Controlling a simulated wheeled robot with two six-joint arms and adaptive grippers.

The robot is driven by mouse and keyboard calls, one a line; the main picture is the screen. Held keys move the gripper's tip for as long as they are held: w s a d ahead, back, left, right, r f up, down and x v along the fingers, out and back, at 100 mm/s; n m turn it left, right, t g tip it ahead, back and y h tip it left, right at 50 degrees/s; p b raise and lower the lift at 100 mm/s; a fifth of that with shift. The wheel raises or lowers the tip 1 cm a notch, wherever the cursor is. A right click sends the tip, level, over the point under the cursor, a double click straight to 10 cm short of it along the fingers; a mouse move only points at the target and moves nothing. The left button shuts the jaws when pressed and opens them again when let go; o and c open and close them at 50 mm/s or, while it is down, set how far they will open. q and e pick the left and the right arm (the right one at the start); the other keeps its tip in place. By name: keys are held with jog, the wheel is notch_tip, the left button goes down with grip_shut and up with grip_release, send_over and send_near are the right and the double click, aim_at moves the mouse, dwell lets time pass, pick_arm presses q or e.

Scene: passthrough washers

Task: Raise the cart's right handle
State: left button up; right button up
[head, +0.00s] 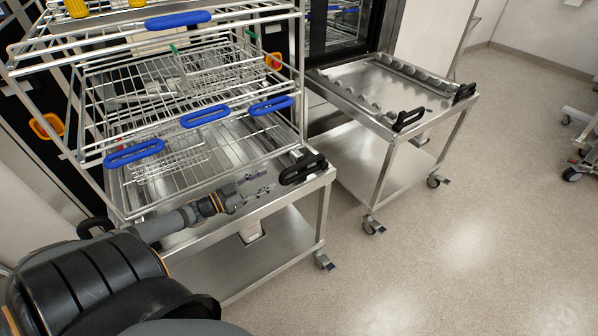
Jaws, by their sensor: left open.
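The near steel cart (316,187) carries a wire rack. Its right handle (303,169), a black loop, sits at the cart's front right corner and looks tilted low over the edge. The cart's left handle (95,226), also black, shows at the front left corner, partly behind my arm. My left gripper (258,185) is over the cart's front edge, just left of the right handle. It is open and empty, with a small gap to the handle. Its fingers are small and hard to make out. My right gripper is out of view.
The wire rack (205,116) with blue, yellow and orange clips rises above the near cart. A second steel cart (345,93) with black handles (408,119) stands to the right, before a washer. Open floor (460,250) lies in front and right.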

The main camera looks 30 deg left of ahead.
aim_at(293, 169)
pick_arm(q)
jog(key=b+x, duration=0.1)
jog(key=x, duration=0.2)
jog(key=f+b+x, duration=0.1)
jog(key=b+x, duration=0.1)
jog(key=x, duration=0.2)
jog(key=b+x, duration=0.2)
jog(key=x, duration=0.1)
jog(key=shift+w+a+f, duration=0.1)
jog(key=shift+w+f, duration=0.15)
jog(key=shift+f, duration=0.05)
jog(key=shift+w+d+r, duration=0.1)
jog(key=shift+w+d, duration=0.15)
jog(key=shift+w, duration=0.25)
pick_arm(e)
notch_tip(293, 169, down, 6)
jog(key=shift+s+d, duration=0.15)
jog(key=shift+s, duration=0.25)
pick_arm(q)
grip_shut()
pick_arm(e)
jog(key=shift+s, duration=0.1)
